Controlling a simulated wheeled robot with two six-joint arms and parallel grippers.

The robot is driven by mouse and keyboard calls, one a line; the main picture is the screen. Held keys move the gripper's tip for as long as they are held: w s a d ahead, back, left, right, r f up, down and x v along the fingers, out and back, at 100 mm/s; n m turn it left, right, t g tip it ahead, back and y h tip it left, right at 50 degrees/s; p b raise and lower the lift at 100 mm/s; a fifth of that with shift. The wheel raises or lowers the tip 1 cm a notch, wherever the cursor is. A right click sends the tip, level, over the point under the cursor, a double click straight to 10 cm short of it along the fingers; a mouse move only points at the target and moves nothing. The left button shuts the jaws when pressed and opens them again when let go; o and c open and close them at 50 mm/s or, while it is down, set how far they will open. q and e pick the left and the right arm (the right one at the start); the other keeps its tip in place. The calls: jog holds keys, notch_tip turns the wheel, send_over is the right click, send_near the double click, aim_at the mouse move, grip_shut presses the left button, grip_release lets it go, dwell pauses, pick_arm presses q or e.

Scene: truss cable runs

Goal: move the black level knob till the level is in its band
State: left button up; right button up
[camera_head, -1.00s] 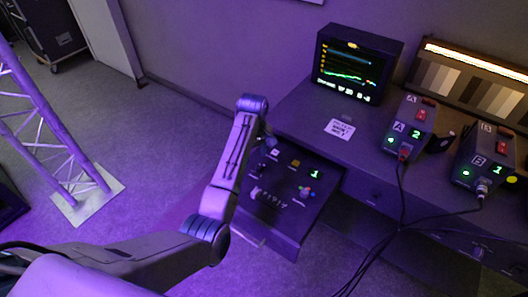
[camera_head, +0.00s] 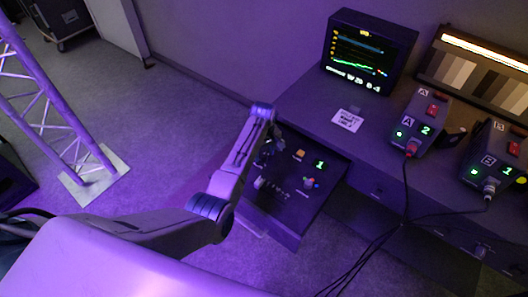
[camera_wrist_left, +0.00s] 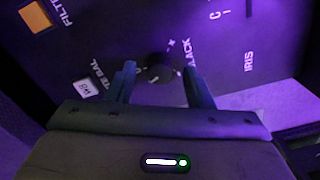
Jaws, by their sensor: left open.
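The black level knob (camera_wrist_left: 160,68) is a small dark round knob beside the word BLACK on the dark control panel (camera_wrist_left: 110,30). In the left wrist view my left gripper (camera_wrist_left: 160,80) is open, with one finger on each side of the knob. A gap seems to show on both sides; I cannot tell whether either finger touches it. In the head view my left gripper (camera_head: 272,138) is over the panel's upper left part, and my wrist hides the knob. The monitor (camera_head: 368,50) shows coloured lines and a green trace, too small to read. My right gripper is not in view.
Boxes A (camera_head: 420,122) and B (camera_head: 494,155) stand on the desk, with black cables hanging down. A truss (camera_head: 60,120) stands at left.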

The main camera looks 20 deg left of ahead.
pick_arm(q)
jog(key=shift+f, duration=0.1)
jog(key=shift+c, duration=0.5)
jog(key=c, duration=0.9)
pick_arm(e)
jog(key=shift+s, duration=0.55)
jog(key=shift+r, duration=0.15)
